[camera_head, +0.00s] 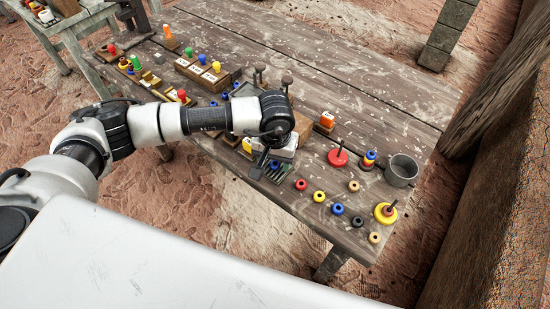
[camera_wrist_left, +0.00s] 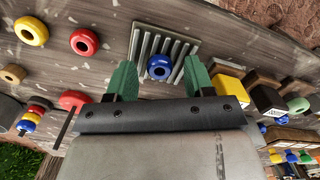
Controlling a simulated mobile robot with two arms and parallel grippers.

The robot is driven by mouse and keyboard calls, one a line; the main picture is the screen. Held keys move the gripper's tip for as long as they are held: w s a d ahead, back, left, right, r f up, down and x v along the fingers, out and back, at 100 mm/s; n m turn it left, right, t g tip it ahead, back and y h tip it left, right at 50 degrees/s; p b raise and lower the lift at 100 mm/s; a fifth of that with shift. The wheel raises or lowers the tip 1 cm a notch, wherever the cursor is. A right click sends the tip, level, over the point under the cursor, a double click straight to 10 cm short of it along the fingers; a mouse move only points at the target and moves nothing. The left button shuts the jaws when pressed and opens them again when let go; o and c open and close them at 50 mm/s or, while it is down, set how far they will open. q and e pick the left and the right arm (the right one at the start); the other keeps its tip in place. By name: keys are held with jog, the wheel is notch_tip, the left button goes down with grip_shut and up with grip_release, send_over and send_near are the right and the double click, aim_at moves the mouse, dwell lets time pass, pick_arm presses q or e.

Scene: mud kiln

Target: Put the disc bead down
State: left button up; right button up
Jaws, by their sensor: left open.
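A blue disc bead (camera_wrist_left: 159,67) with a hole in its middle lies on a grey ribbed plate (camera_wrist_left: 150,41) in the left wrist view. My left gripper (camera_wrist_left: 160,75) is open, with one green finger on each side of the bead and a gap to each. In the head view my left gripper (camera_head: 265,158) is low over the table, by the ribbed plate (camera_head: 280,174). The blue bead (camera_head: 275,164) shows small beside the dark finger there. My right gripper is not in view.
Loose red (camera_head: 301,185), yellow (camera_head: 319,197) and blue (camera_head: 338,209) beads lie along the front edge of the wooden table (camera_head: 400,95). A red base with a peg (camera_head: 338,158) and a grey metal cup (camera_head: 402,170) stand to the right. Blocks crowd the left.

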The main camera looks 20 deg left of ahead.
pick_arm(q)
notch_tip(320, 180, up, 12)
jog(key=b, duration=0.1)
jog(key=shift+f, duration=0.1)
dwell(0.4)
